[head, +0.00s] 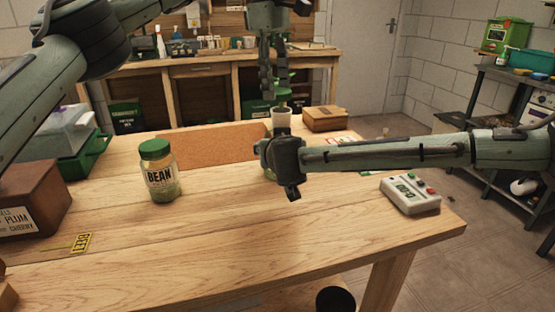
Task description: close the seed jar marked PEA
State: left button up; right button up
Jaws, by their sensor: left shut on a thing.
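My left gripper (268,90) comes down from the top middle and is shut on a green lid (284,90). The lid is just above a pale, open-topped shape (281,118) that looks like the upper part of a jar or a pot behind it; I cannot tell which. My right gripper (286,175) reaches in from the right and stands in front of a glass jar (268,174), hiding most of it. Whether its fingers grip the jar is hidden. No PEA marking is readable. A jar marked BEAN (160,172) stands upright with its green lid on.
A cork mat (210,143) lies behind the BEAN jar. A small wooden box (324,118) is at the back right, and a grey device (410,195) is at the right. A brown box (35,200) and green tray (85,160) are at left.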

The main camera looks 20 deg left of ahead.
jog(key=c, duration=0.8)
pick_arm(q)
jog(key=shift+d+f, duration=0.1)
jog(key=shift+f, duration=2.35)
jog(key=shift+f, duration=0.1)
jog(key=shift+f, duration=0.8)
jog(key=shift+f, duration=0.55)
